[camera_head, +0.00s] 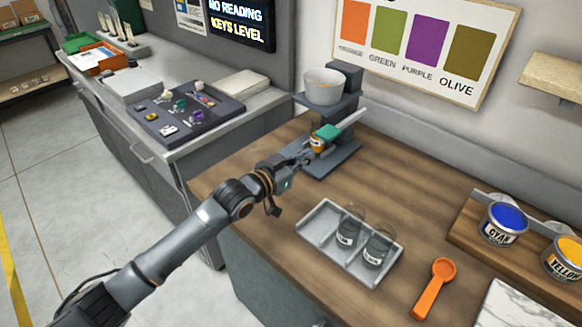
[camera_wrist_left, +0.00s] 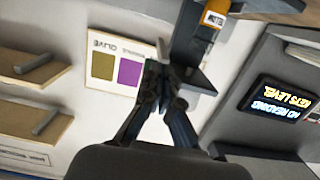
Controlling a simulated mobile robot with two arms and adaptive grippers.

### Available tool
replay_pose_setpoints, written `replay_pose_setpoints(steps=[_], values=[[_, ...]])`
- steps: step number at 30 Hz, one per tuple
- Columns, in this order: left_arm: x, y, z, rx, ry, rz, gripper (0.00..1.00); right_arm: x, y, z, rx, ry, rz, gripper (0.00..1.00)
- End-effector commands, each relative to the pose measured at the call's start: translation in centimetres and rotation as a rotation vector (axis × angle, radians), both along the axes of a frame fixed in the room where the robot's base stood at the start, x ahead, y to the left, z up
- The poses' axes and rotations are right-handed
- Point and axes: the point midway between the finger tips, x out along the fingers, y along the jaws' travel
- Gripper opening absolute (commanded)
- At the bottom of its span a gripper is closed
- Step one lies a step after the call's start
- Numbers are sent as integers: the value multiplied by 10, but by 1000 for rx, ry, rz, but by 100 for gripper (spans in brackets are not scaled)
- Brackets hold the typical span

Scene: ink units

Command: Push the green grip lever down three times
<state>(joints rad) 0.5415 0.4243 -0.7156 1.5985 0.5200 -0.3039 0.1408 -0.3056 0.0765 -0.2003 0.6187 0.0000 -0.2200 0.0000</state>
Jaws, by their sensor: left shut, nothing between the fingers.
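The green grip lever (camera_head: 328,132) is on a grey press-like stand (camera_head: 335,155) at the back of the wooden counter. A pale bar runs from the grip up to the right. A small orange labelled container (camera_head: 317,144) is just below the grip; an orange labelled container shows at the top of the left wrist view (camera_wrist_left: 215,18). My left gripper (camera_head: 308,156) is shut and empty, just left of and below the green grip. I cannot tell whether it touches the stand. Its fingers show together in the left wrist view (camera_wrist_left: 163,78), where no green grip shows. My right gripper is out of view.
A white bowl (camera_head: 323,86) tops the stand. A metal tray (camera_head: 320,238) with two glass jars lies in front, beside an orange scoop (camera_head: 436,287). A dark tray of small parts (camera_head: 186,112) is on the left bench.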

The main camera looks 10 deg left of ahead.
Motion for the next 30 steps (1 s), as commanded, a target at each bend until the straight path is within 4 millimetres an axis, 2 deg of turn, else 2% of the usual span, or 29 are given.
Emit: replay_pose_setpoints(steps=[4,10,29,30], values=[[-23,17,-6,2,-3,0,0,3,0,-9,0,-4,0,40],[-38,28,-6,0,-2,0,0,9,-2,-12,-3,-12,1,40],[-40,29,-5,-2,-4,0,0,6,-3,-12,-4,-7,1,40],[-40,29,-5,-1,-3,0,0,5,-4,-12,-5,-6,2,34]])
